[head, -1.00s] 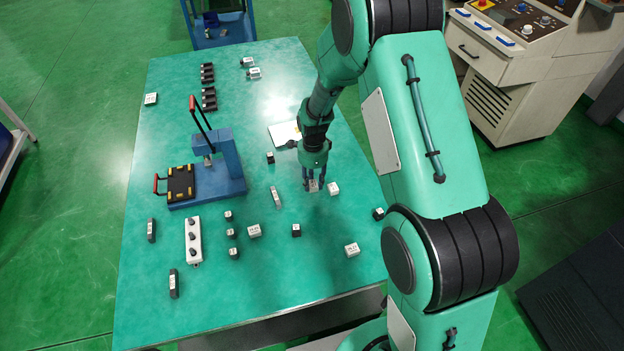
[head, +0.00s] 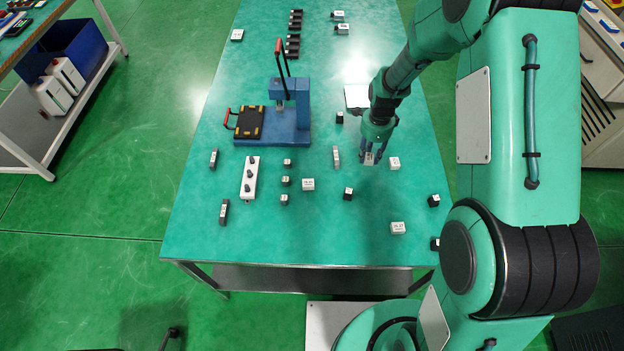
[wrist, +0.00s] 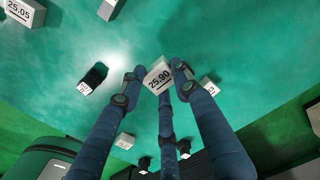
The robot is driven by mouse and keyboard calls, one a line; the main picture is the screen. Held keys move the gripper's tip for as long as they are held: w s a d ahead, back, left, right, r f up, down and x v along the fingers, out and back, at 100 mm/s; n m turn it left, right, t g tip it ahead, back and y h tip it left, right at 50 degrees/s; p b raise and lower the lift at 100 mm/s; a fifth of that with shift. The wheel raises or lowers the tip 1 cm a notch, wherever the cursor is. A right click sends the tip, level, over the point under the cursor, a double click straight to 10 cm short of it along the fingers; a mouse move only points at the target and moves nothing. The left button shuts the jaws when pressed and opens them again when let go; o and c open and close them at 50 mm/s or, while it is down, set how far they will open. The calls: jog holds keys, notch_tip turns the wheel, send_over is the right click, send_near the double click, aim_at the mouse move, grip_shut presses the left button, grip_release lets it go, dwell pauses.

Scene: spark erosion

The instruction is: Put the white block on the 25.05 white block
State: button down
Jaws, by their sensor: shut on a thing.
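My gripper (head: 370,156) is shut on a small white block (head: 369,159), whose label reads 25.90 in the wrist view (wrist: 158,76). The fingers grip its sides; whether it clears the table I cannot tell. The 25.05 white block (wrist: 20,12) lies at the upper left of the wrist view, apart from my gripper. In the head view it appears to be the white block (head: 308,184) left of and nearer than my gripper; the label is too small to read surely.
On the teal table (head: 270,225), a black block (head: 348,194), a silver bar (head: 336,157) and white blocks (head: 394,163) (head: 398,228) lie near my gripper. A blue press (head: 290,115) and a white box with knobs (head: 250,177) stand farther left.

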jog(key=s+a+r+p, duration=0.1)
jog(key=s+a, duration=0.6)
jog(key=s, duration=0.4)
jog(key=s+a+r+p, duration=0.1)
jog(key=s+a, duration=0.7)
jog(key=s, duration=0.3)
jog(key=shift+s+r+n+p, duration=0.2)
jog(key=shift+s+n+p, duration=0.15)
jog(key=shift+n+p, duration=0.05)
jog(key=shift+a, duration=0.1)
jog(key=b, duration=0.2)
send_over(308, 183)
jog(key=shift+w+f, duration=0.15)
jog(key=shift+f, duration=0.6)
jog(key=shift+f, duration=0.1)
jog(key=shift+f, duration=1.65)
jog(key=shift+f, duration=0.2)
